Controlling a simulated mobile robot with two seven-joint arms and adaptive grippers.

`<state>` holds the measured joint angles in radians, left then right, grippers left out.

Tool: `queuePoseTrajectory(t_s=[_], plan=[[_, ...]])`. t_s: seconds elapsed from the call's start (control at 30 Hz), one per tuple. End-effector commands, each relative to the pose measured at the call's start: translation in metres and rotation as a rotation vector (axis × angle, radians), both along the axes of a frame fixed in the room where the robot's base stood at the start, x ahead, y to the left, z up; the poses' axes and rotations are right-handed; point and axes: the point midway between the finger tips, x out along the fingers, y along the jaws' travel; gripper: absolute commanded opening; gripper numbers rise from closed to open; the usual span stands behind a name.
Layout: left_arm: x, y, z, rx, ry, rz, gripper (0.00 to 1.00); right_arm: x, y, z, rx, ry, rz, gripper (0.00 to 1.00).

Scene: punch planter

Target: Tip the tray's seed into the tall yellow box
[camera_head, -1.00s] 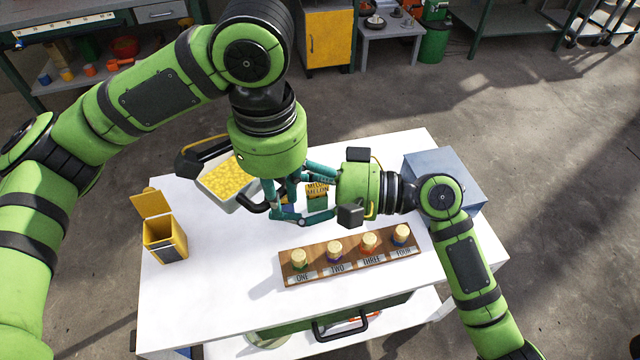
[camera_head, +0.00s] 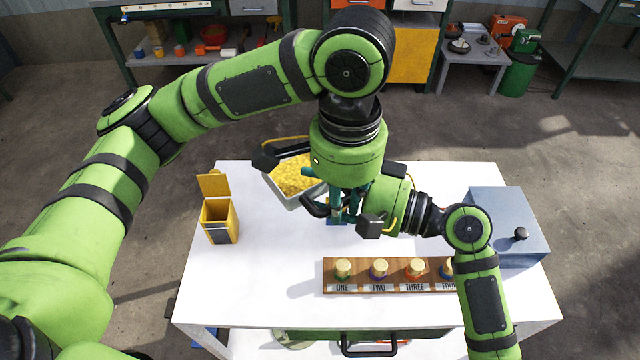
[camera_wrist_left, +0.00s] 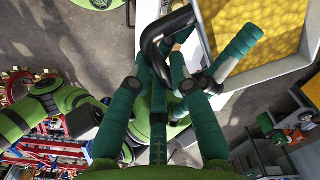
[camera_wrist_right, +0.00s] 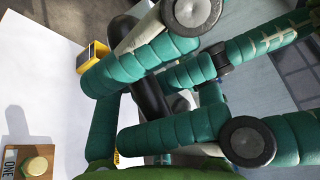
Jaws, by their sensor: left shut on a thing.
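The tray (camera_head: 306,200) is a pale, shallow pan full of yellow seed (camera_head: 292,175), held above the back of the white table. Its corner and seed also show in the left wrist view (camera_wrist_left: 255,25). My left gripper (camera_head: 338,208) comes down from above, shut on the tray's black handle (camera_wrist_left: 160,45).
A blue-grey box (camera_head: 508,222) with a black knob is at the right. The white table (camera_head: 265,250) is clear between yellow box and rack. Workbenches stand behind.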

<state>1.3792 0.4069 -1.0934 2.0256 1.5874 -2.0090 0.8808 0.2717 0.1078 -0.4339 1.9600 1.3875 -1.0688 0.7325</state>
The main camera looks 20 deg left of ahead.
Motion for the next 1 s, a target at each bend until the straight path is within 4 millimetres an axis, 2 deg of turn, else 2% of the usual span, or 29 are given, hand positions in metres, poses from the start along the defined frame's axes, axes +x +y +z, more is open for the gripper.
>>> queuePoseTrajectory(t_s=[0.03,0.1,0.7,0.87,1.0], plan=[[0.001,-0.001,0.003,-0.006,-0.005,0.000,0.25,0.001,-0.001,-0.004,-0.007,0.006,-0.002,0.00],[0.001,-0.001,0.003,-0.005,-0.006,0.000,0.48,0.001,-0.001,-0.005,-0.008,0.006,-0.002,0.00],[0.001,-0.003,0.005,-0.011,-0.007,-0.002,0.48,-0.002,0.002,-0.002,-0.005,0.003,0.006,0.00],[0.002,-0.003,0.024,-0.011,-0.012,-0.001,0.48,-0.002,0.002,-0.003,-0.005,0.004,0.006,0.00],[0.001,-0.002,0.054,-0.010,-0.014,-0.001,0.48,-0.001,0.001,-0.004,-0.007,0.005,0.004,0.00]])
